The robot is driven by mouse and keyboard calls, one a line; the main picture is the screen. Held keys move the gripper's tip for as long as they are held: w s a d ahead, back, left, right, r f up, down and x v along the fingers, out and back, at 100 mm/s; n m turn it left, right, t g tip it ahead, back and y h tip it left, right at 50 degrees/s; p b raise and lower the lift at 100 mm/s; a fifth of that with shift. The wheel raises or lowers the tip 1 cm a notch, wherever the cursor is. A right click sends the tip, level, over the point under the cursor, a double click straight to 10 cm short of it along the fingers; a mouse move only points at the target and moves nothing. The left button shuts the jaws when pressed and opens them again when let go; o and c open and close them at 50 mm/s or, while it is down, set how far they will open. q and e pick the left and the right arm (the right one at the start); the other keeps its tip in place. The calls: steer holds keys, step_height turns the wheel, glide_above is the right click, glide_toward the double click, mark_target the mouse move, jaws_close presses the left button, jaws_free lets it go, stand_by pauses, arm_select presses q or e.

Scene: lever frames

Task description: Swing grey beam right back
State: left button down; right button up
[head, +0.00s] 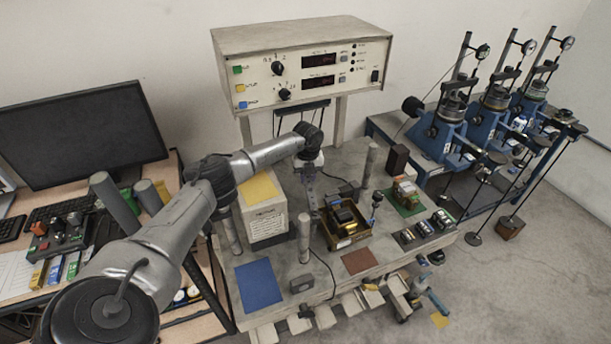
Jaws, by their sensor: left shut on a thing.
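Three blue lever frames (450,140) stand in a row on a bench at the right, with dark uprights and dial gauges on top. Dark beams and thin rods with weights reach from them toward the lower right. I cannot tell clearly which one is the grey beam. My left gripper (310,180) points down over the middle bench, well to the left of the frames. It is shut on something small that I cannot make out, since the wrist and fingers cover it. My right gripper is not in view.
A large instrument box (300,62) stands behind the middle bench (330,275). A brown tray (345,238), a white box (264,222), grey posts and small parts crowd that bench. A monitor (80,135) stands at the left. Bare floor shows at the lower right.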

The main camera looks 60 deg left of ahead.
arm_select(q)
steer(key=c, duration=0.9)
jaws_free()
steer(key=shift+r, duration=3.75)
steer(key=shift+d, duration=0.1)
